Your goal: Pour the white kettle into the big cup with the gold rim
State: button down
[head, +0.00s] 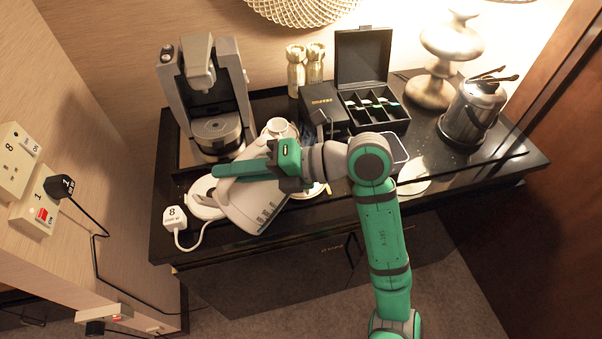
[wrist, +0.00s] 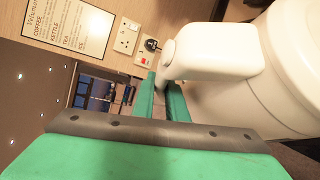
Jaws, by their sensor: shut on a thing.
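The white kettle (head: 250,204) is held off the counter in front of the coffee machine and looks tilted in the head view. My gripper (head: 235,170) is shut on its handle. In the wrist view the kettle's white handle (wrist: 215,62) and body (wrist: 298,60) fill the upper right, beside my green fingers (wrist: 158,95). A white cup-like rim (head: 278,127) shows just behind my gripper; I cannot tell whether it is the big cup. A sliver of a pale saucer-like edge (head: 318,190) shows below my gripper. The gold rim cannot be made out clearly.
The round white kettle base (head: 203,198) and a white plug (head: 174,218) lie at the counter's left front. The coffee machine (head: 207,95) stands behind. A black tea box (head: 375,105), an ice bucket (head: 473,112) and a lamp (head: 440,65) are to the right.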

jog(key=shift+s+a+r, duration=0.1)
jog(key=shift+s+a, duration=0.05)
jog(key=shift+a, duration=0.4)
jog(key=shift+s+a+r, duration=0.1)
jog(key=shift+a, duration=0.45)
jog(key=shift+d, duration=0.3)
jog(key=shift+d, duration=0.1)
jog(key=shift+a+p, duration=0.25)
jog(key=shift+p, duration=0.1)
jog(key=shift+w+d+r, duration=0.1)
jog(key=shift+w+d, duration=0.1)
jog(key=shift+d, duration=0.05)
jog(key=shift+a, duration=0.1)
